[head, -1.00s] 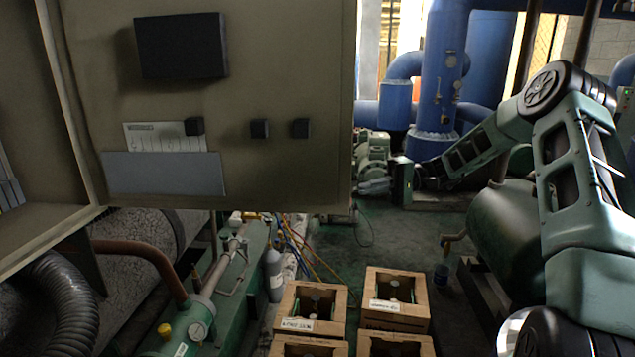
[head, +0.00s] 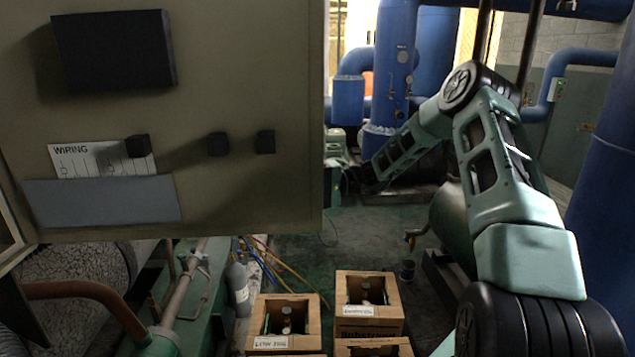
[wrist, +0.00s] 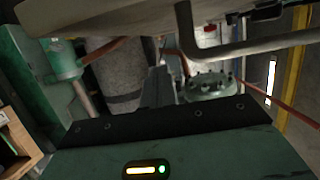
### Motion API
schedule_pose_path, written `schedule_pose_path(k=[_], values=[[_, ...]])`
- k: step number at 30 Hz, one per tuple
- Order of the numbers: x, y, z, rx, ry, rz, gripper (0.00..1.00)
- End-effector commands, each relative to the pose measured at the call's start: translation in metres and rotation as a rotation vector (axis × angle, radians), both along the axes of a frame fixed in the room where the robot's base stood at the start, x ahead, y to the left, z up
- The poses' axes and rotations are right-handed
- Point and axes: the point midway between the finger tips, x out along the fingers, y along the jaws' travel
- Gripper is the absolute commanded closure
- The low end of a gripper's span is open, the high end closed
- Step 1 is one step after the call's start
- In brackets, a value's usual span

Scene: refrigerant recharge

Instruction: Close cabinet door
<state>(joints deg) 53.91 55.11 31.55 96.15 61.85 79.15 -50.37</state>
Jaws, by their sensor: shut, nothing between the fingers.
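The cabinet door (head: 255,90) stands open at the left of the head view, a large olive-grey panel. Its face towards me carries a dark box (head: 113,50), a wiring sheet (head: 85,158), a grey pocket (head: 100,202) and small black knobs (head: 218,144). My arm reaches from the right towards the door's free edge. Its end is hidden or too small to read there in the head view. In the wrist view my gripper (wrist: 157,88) points ahead, shut and empty, below a pale panel edge (wrist: 120,20). I cannot tell whether it touches the door.
Wooden crates (head: 390,318) stand on the floor below the door's right edge. A grey cylinder (head: 238,285) and coloured hoses (head: 270,262) lie beside green machinery. Blue pipes (head: 395,60) rise behind, and a large blue pipe (head: 605,190) is at far right. Some floor in the middle is clear.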

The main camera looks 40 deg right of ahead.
Motion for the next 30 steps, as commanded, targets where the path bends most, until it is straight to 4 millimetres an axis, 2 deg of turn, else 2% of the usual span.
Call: schedule_pose_path(k=[2, 6, 10, 30], values=[[0.004, 0.017, 0.002, 0.002, 0.002, 0.004, 1.0], [-0.016, 0.024, 0.002, 0.0, 0.003, -0.001, 1.0], [-0.026, 0.031, 0.001, 0.001, 0.002, 0.0, 1.0], [-0.032, 0.031, 0.0, -0.001, 0.0, -0.022, 1.0]])
